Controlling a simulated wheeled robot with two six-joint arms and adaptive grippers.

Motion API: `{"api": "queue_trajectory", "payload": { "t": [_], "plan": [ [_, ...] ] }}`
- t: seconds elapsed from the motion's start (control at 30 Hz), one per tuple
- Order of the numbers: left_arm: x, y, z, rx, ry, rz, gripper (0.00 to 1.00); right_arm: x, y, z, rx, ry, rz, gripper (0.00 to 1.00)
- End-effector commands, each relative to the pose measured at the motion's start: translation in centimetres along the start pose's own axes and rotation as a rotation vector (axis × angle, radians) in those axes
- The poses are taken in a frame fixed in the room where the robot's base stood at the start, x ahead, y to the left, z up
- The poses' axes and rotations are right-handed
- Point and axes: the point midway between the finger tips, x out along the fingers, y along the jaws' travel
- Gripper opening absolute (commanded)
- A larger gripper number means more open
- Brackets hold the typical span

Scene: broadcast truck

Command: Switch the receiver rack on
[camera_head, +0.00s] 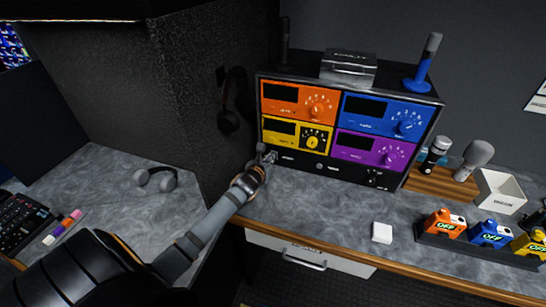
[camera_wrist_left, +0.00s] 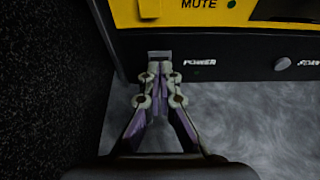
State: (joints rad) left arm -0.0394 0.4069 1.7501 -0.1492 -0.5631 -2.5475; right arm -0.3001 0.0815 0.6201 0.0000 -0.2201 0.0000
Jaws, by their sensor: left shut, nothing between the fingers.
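The receiver rack (camera_head: 345,130) is a dark case on the grey counter with orange, blue, yellow and purple modules. A strip along its bottom front carries a small grey switch beside the word POWER; the switch (camera_wrist_left: 160,56) shows in the left wrist view. My left gripper (camera_head: 266,155) is at the lower left corner of the rack. In the left wrist view its closed fingertips (camera_wrist_left: 159,70) are just below the switch, with nothing held. I cannot tell whether they touch it. The rack's displays look dark. My right gripper is not in view.
A dark partition wall (camera_head: 200,80) stands close to the left of my gripper. Headphones (camera_head: 156,179) lie on the left counter. A white block (camera_head: 382,233), OFF-marked packs (camera_head: 445,225) and microphones (camera_head: 474,158) are at the right. The counter before the rack is clear.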

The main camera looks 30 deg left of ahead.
Motion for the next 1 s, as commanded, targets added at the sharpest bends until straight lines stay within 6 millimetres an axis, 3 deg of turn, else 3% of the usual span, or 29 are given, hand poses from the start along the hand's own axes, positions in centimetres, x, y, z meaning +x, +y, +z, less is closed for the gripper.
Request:
{"api": "queue_trajectory", "payload": {
  "t": [1.0],
  "plan": [
    [1.3, 0.0, 0.0, 0.000, 0.001, 0.000, 0.00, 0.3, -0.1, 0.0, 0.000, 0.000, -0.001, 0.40]
  ]
}}
